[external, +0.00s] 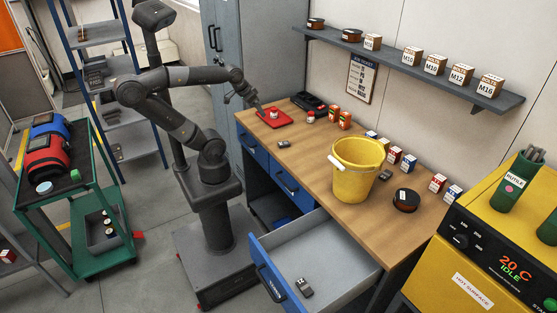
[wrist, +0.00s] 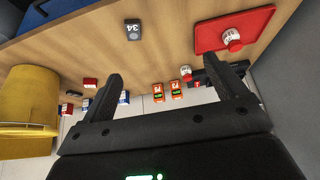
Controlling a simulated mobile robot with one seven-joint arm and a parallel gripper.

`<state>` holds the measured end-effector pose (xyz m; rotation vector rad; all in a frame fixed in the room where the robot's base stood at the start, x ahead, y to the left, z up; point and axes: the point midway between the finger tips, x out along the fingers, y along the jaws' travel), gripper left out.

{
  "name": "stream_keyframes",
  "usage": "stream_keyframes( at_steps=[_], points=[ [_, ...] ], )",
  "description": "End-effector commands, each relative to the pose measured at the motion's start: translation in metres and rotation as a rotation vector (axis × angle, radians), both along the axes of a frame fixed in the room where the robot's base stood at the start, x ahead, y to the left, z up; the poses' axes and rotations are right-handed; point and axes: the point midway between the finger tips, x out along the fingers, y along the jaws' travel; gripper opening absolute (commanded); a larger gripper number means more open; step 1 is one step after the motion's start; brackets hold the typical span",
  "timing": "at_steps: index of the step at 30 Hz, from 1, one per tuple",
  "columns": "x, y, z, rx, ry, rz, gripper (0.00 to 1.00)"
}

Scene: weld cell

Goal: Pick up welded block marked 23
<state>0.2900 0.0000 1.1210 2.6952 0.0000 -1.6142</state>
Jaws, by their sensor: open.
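My gripper (external: 257,105) is open and empty, above the workbench near the red tray; its two fingers are spread apart in the wrist view (wrist: 169,78). A small dark grey block marked 34 (wrist: 132,30) lies on the bench in the wrist view. In the external view a small dark block (external: 284,144) lies on the bench in front of the tray. Another dark block (external: 386,175) lies right of the yellow bucket, and one with a light end (external: 304,287) lies in the open drawer. Their numbers are too small to read. I cannot see a 23 on any block.
The red tray (external: 279,121) holds a small white-and-red jar. Orange boxes (external: 345,120) stand at the wall. A yellow bucket (external: 356,172) takes up the bench middle. The drawer (external: 330,248) stands open in front. The bench left of the bucket is mostly clear.

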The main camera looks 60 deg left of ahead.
Motion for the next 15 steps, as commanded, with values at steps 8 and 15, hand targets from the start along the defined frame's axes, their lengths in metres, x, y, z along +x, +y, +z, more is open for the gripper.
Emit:
stream_keyframes(
  at_steps=[8, 15],
  points=[
    [0.027, -0.013, 0.014, 0.027, 0.012, -0.076, 0.89],
    [0.099, -0.058, 0.041, 0.084, 0.034, -0.290, 0.89]
  ],
)
